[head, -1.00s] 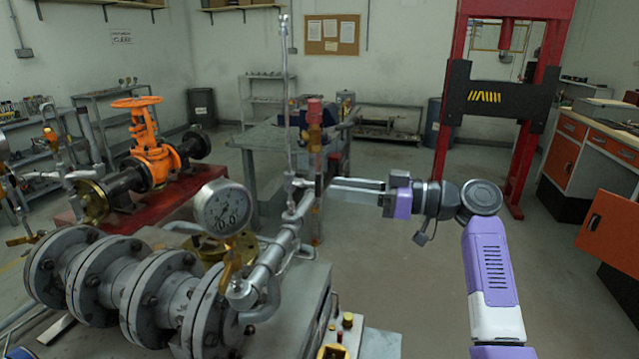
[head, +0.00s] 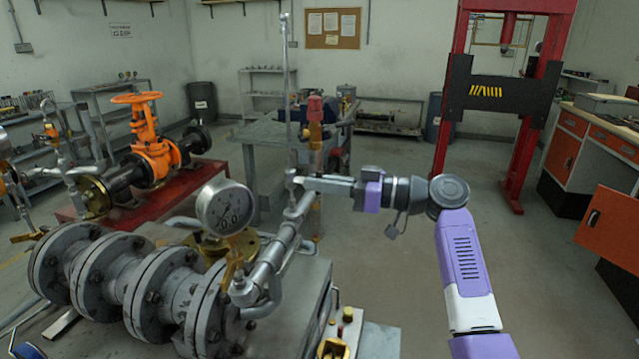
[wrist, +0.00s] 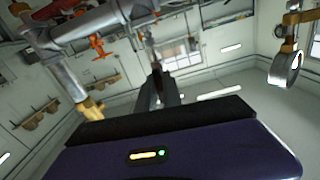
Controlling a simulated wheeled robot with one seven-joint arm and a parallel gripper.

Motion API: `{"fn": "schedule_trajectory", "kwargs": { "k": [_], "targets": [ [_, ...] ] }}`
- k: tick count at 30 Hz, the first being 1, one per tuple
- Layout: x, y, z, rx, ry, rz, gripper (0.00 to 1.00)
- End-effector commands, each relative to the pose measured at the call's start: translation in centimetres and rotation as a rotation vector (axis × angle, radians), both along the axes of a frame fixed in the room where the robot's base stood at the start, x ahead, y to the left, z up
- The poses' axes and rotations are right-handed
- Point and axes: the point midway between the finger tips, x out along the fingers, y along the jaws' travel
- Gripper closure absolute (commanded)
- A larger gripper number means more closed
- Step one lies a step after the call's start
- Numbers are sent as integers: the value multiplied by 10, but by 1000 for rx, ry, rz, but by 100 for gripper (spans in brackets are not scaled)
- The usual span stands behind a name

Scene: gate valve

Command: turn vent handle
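A thin vertical vent pipe (head: 286,90) rises from a small valve fitting (head: 291,182) on the grey pipework, right of the pressure gauge (head: 225,208). The vent handle sits at this fitting; it is small and mostly hidden by my fingers. My gripper (head: 306,183) reaches in from the right, nearly level, with its fingertips at the fitting. The fingers are close together and look shut on the handle. In the wrist view my gripper (wrist: 158,72) points away from the camera with its fingers close together; the handle is not clear there.
The flanged grey pipe (head: 130,275) fills the front left. An orange gate valve (head: 148,145) stands on a red base behind it. A metal table (head: 262,135) is behind the vent pipe. A red press (head: 530,110) stands at the back right. The floor right of my arm is clear.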

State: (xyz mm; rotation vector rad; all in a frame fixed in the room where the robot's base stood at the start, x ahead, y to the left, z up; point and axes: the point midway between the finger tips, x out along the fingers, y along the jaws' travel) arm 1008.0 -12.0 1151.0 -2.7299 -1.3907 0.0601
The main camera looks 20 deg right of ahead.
Motion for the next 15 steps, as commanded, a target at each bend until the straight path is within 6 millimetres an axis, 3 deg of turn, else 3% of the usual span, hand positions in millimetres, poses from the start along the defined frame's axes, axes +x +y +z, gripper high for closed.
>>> {"fn": "schedule_trajectory", "kwargs": {
  "k": [15],
  "targets": [
    [0,0,1,73,101,0,100]
  ]
}}
